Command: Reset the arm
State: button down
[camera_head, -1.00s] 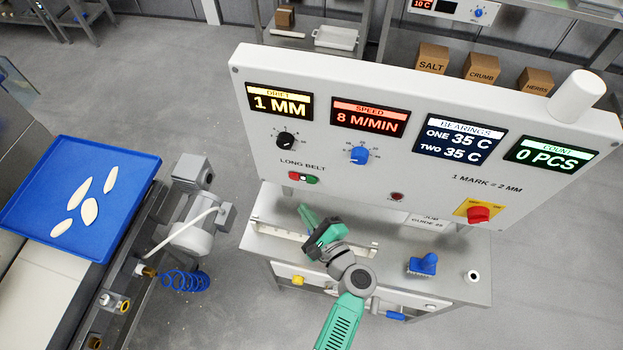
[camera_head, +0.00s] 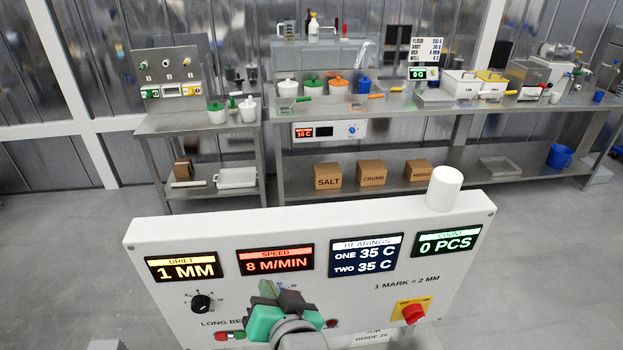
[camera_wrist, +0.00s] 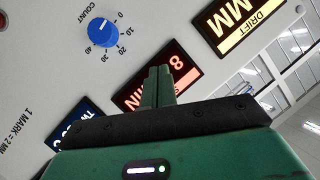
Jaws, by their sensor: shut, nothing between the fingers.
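My gripper (camera_head: 268,290) is raised in front of the lower middle of the white control panel (camera_head: 150,236) in the head view. In the wrist view its two green fingers (camera_wrist: 158,85) are together with nothing between them, and they overlap the red speed display (camera_wrist: 140,92). I cannot tell whether the fingertips touch the panel. A blue knob (camera_wrist: 103,32) shows to the left of the fingers in the wrist view. In the head view the gripper hides most of that knob and part of the long belt label.
The panel has a black knob (camera_head: 202,303), a red switch on a yellow plate (camera_head: 412,313) and a white cylinder (camera_head: 444,188) on top. Behind it stand a long steel bench (camera_head: 400,103) with pots and boxes, and a smaller bench (camera_head: 165,124). Open floor lies between.

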jog(key=s+d+r+n+t+h, duration=0.1)
jog(key=s+d+r+t+h, duration=0.25)
jog(key=r, duration=0.65)
jog(key=s+d+r+t+h, duration=0.2)
jog(key=s+d+r+h, duration=0.15)
jog(key=r, duration=0.55)
jog(key=s+r+t+p, duration=0.1)
jog(key=s+r+t, duration=0.15)
jog(key=r, duration=0.45)
jog(key=s+r+t+y+p, duration=0.1)
jog(key=s+r+t, duration=0.15)
jog(key=r, duration=0.45)
jog(key=s+r+t+p, duration=0.1)
jog(key=s+r+t, duration=0.1)
jog(key=s+r, duration=0.3)
notch_tip(320, 180, up, 16)
jog(key=w+p, duration=0.1)
jog(key=p, duration=1.5)
jog(key=shift+w+r, duration=0.2)
jog(key=shift+w, duration=0.15)
jog(key=shift+d+f+g, duration=0.1)
jog(key=shift+g, duration=0.15)
